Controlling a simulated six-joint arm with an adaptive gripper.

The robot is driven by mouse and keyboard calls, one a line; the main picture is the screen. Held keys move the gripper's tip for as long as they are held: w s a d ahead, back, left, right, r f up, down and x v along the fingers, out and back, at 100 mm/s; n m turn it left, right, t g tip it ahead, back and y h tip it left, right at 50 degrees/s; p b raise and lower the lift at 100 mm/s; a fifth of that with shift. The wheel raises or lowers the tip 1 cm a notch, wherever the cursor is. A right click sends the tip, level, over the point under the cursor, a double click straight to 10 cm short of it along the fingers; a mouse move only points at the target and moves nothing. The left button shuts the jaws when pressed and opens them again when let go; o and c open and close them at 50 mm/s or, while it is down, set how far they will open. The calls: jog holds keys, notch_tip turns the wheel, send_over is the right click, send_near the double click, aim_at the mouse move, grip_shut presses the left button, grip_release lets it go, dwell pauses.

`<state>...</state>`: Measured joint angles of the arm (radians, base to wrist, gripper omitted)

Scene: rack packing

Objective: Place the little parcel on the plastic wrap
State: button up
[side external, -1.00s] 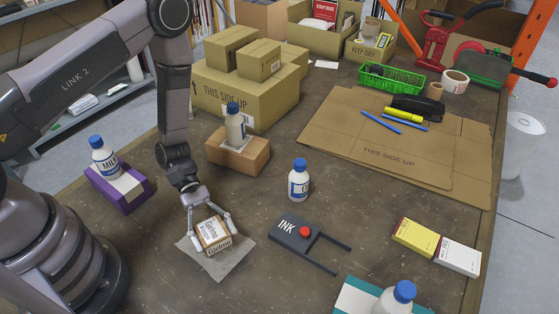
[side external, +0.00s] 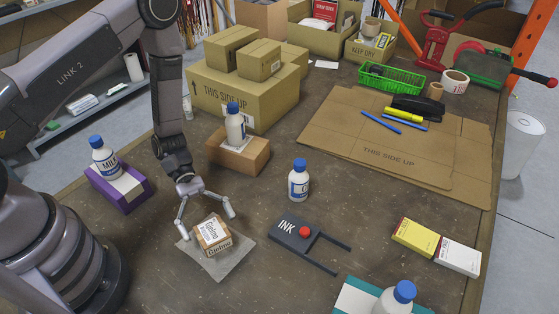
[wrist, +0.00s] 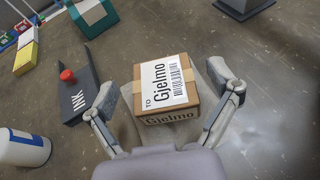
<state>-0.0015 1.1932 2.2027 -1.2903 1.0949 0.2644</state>
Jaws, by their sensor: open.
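The little parcel (side external: 213,235) is a small brown box with a white "Gjelmo" label. It sits on the plastic wrap (side external: 236,262), a thin translucent sheet lying flat on the table. The parcel also shows in the wrist view (wrist: 166,88), with part of the wrap (wrist: 218,72) showing around it. My gripper (side external: 206,229) is open, with its fingers spread wide and apart from the parcel. In the side view it is just above and behind the parcel. In the wrist view its fingers (wrist: 168,98) stand on either side of the box.
A black ink pad (side external: 295,234) with a red knob lies right of the wrap. A white bottle (side external: 299,180) with a blue cap stands behind it. A brown box (side external: 238,152) with a bottle on top is behind my gripper. A purple box (side external: 120,186) with a milk bottle is at left.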

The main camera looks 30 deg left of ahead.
jog(key=w+a+r+m+y, duration=0.2)
jog(key=w+a+r+m, duration=0.15)
jog(key=a+r, duration=0.55)
jog(key=s+a+r+m+t+y, duration=0.2)
jog(key=s+r+m+t+y, duration=0.1)
jog(key=r, duration=0.5)
jog(key=s+a+r+m+t+y, duration=0.3)
jog(key=s+r+t+y, duration=0.1)
jog(key=r, duration=0.4)
jog(key=s+a+r+m+t+y, duration=0.2)
jog(key=s+r+m+t+y, duration=0.1)
jog(key=r, duration=0.6)
jog(key=shift+s+a+m+t+y, duration=0.3)
jog(key=shift+s+m, duration=0.25)
jog(key=shift+s, duration=0.35)
